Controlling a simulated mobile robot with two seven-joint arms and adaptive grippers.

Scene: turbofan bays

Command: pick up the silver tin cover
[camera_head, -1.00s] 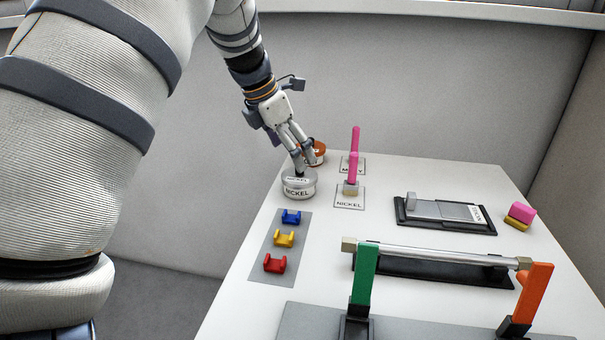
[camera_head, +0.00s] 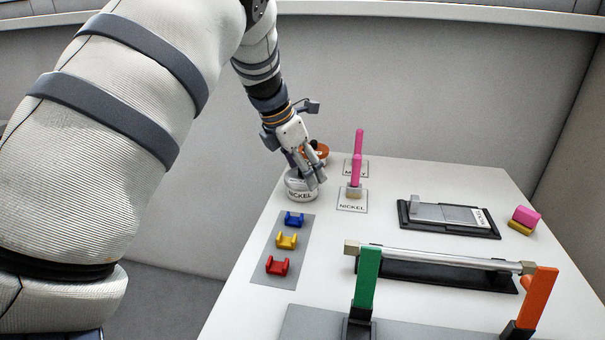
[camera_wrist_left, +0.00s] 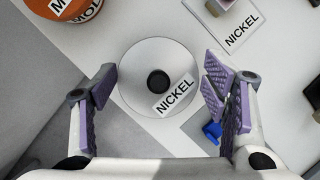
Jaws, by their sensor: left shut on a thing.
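The silver tin cover (camera_wrist_left: 145,60) is a round disc with a black knob in the middle and a NICKEL label, seen from above in the left wrist view. In the head view the NICKEL tin (camera_head: 300,195) stands at the table's far left corner, its top partly hidden by my fingers. My left gripper (camera_head: 306,182) points down at the tin's top. In the left wrist view its purple-padded fingers (camera_wrist_left: 160,92) are on either side of the cover, shut on it. The cover shows no visible lift off the tin. My right gripper is not in view.
An orange-brown tin (camera_head: 318,150) stands close behind. A pink upright piece (camera_head: 356,170) stands right of the tin by a NICKEL card (camera_head: 352,207). Blue (camera_head: 294,219), yellow and red holders sit on a grey strip in front. A metal bar (camera_head: 440,257) spans the right side.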

